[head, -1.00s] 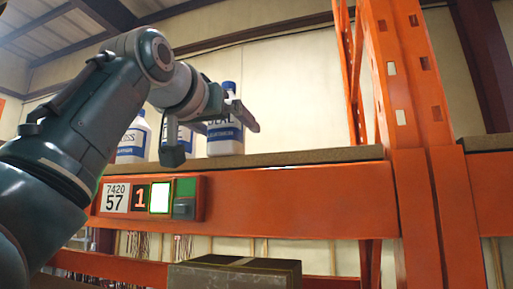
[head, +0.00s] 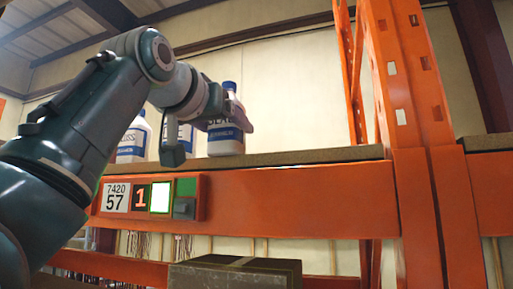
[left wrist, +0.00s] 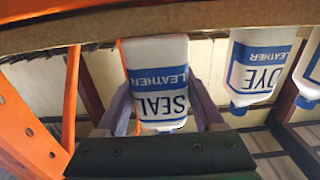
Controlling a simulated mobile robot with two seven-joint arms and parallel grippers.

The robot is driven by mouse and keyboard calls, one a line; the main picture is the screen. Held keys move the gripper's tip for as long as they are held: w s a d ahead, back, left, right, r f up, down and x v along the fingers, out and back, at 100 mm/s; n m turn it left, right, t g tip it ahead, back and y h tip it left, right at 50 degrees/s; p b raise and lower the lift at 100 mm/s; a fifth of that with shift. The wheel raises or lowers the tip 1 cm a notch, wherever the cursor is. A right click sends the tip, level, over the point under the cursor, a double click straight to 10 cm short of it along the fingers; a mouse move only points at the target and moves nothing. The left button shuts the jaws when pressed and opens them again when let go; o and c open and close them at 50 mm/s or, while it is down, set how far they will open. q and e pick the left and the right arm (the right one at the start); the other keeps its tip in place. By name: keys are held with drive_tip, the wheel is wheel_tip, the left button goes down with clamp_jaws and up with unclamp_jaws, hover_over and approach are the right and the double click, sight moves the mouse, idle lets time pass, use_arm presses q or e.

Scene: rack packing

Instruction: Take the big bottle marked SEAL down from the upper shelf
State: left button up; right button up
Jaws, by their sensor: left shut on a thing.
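The big SEAL bottle (head: 226,139) is white with a blue label and blue cap. It stands upright on the upper shelf (head: 310,156). In the left wrist view the SEAL bottle (left wrist: 160,72) appears upside down, its label reading LEATHER SEAL. My left gripper (head: 214,124) reaches in from the left, and its fingers (left wrist: 160,108) are closed on both sides of the bottle. In the head view the gripper hides part of the bottle's upper label. My right gripper is in neither view.
A DYE bottle (left wrist: 257,65) stands beside the SEAL bottle, and another similar bottle (head: 133,139) stands further left. An orange upright (head: 400,110) rises to the right. A box (head: 235,272) sits below. The shelf right of the SEAL bottle is bare.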

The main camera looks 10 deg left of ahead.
use_arm(q)
drive_tip(key=shift+r, duration=0.25)
idle(0.3)
drive_tip(key=shift+r, duration=0.55)
